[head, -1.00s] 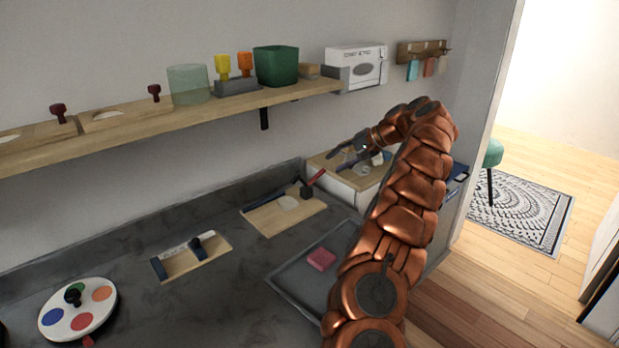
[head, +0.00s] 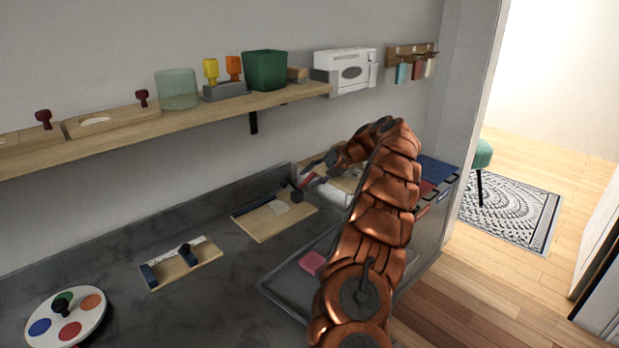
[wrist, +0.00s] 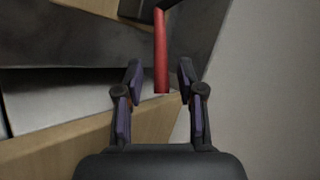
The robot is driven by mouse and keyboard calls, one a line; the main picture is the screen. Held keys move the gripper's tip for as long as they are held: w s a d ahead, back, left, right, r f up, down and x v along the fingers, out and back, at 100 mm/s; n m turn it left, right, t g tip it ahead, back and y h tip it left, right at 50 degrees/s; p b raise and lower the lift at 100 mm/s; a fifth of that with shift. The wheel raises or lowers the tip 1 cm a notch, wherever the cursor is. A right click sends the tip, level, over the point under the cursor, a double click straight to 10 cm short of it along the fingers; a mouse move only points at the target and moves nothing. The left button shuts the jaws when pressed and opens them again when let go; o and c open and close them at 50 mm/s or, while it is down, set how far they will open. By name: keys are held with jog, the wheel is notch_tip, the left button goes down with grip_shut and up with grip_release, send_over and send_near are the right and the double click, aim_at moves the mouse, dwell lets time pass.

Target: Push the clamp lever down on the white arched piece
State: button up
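The clamp has a red lever (head: 307,178) slanting up to the right from a dark clamp body (head: 297,196) on a wooden board (head: 262,223). A pale piece (head: 280,207), apparently the white arched one, lies by the clamp; its shape is hard to make out. My gripper (head: 318,162) is just right of and above the lever's upper end. In the wrist view my gripper (wrist: 159,82) is open, fingers apart. The red lever (wrist: 161,45) runs down to between the fingertips, with visible gaps on both sides. My arm hides part of the bench.
A white-sided, wood-topped box (head: 338,176) stands behind my gripper, close to the wall. A grey tray (head: 283,283) holds a pink block (head: 312,263). A small wooden fixture (head: 182,262) and a paint palette (head: 65,317) lie left. A shelf (head: 200,112) runs above.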

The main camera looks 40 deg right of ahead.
grip_shut()
dwell(0.6)
